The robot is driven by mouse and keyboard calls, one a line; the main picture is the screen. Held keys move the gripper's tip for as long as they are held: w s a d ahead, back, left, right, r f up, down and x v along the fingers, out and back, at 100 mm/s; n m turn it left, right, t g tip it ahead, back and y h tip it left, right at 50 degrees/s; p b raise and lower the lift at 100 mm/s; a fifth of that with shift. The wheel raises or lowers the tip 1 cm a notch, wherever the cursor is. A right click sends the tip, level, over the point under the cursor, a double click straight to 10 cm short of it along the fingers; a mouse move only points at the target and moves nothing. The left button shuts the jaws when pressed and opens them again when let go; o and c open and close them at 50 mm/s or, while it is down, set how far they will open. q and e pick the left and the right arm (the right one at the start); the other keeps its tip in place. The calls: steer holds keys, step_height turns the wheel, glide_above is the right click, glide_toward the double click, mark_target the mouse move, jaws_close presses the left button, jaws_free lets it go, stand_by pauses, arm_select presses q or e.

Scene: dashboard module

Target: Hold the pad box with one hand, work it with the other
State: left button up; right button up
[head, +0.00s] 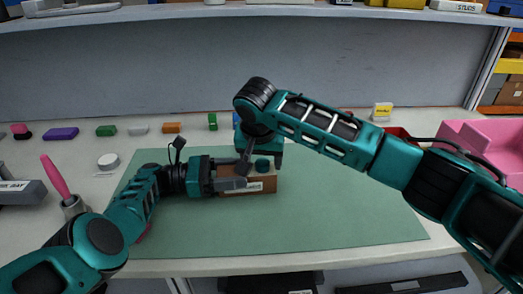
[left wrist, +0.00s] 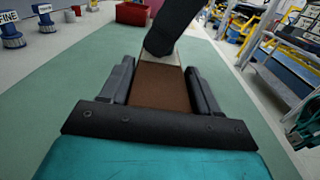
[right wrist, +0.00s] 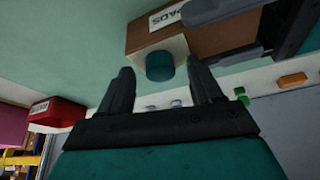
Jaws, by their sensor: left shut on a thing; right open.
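The pad box (head: 250,198) is a brown box with a pale end, a white label and a round teal knob (head: 262,164). It sits on the green mat. My left gripper (left wrist: 160,72) is shut on the box, one finger along each side of its brown top (left wrist: 162,92). My right gripper (right wrist: 163,76) is open, its fingers pointing at the knob, which shows between the fingertips in the right wrist view (right wrist: 160,66). I cannot tell whether they touch it. The label, reading PADS, shows in the right wrist view (right wrist: 166,17).
The green mat (head: 340,220) is clear to the right of the box. Several coloured blocks, including a purple one (head: 61,133), line the back of the bench. A pink bin (head: 485,145) is at right.

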mark_target(262, 163)
steer(key=shift+f, duration=0.1)
steer(key=shift+c, duration=0.4)
steer(key=c, duration=1)
steer(key=shift+r, duration=3)
steer(key=shift+c, duration=0.2)
arm_select(q)
steer(key=o, duration=1.5)
